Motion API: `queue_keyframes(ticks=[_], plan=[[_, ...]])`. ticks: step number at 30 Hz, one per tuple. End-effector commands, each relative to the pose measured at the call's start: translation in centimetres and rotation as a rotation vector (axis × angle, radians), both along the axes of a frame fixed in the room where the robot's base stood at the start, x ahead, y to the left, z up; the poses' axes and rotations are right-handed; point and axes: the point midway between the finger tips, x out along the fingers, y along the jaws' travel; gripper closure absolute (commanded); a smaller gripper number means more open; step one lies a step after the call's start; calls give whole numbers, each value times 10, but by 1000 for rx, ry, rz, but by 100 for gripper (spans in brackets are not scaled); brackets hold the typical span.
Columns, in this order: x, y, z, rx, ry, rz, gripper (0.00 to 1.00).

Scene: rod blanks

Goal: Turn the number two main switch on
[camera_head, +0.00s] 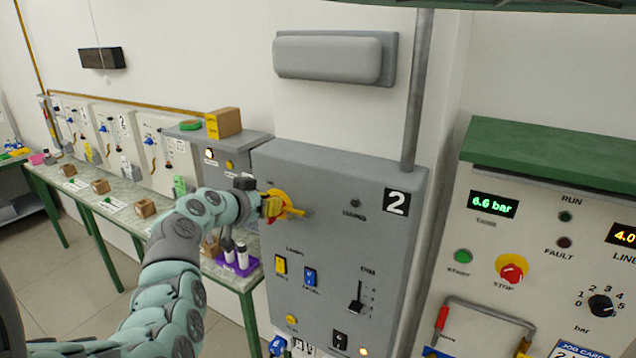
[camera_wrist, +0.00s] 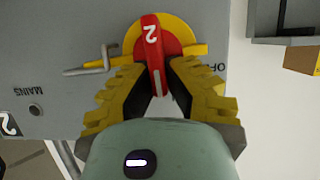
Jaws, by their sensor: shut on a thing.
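The number two main switch has a red handle (camera_wrist: 153,50) marked 2 on a yellow disc (camera_wrist: 183,38). In the head view its yellow part (camera_head: 281,196) shows at the upper left of the grey panel (camera_head: 330,180), which bears a 2 sign. My gripper (camera_wrist: 153,82) is shut on the red handle, one yellow-padded finger on each side. In the head view my gripper (camera_head: 270,207) covers most of the switch. The handle stands nearly upright in the wrist view. Part of an OFF label shows right of it. The MAINS lamp (camera_wrist: 36,110) looks dark.
A metal hook (camera_wrist: 92,66) sticks out beside the disc in the wrist view. Lower on the panel are a yellow switch (camera_head: 281,266), a blue switch (camera_head: 310,277) and a lever (camera_head: 356,297). A green-topped pump panel (camera_head: 540,190) stands at right, a bench (camera_head: 85,197) at left.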

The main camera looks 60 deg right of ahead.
Motion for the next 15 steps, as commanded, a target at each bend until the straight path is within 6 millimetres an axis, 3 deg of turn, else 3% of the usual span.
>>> queue_keyframes(ticks=[1,15], plan=[[-1,-2,-10,-1,-13,-4,100],[-4,-2,-10,6,-62,-2,100]])
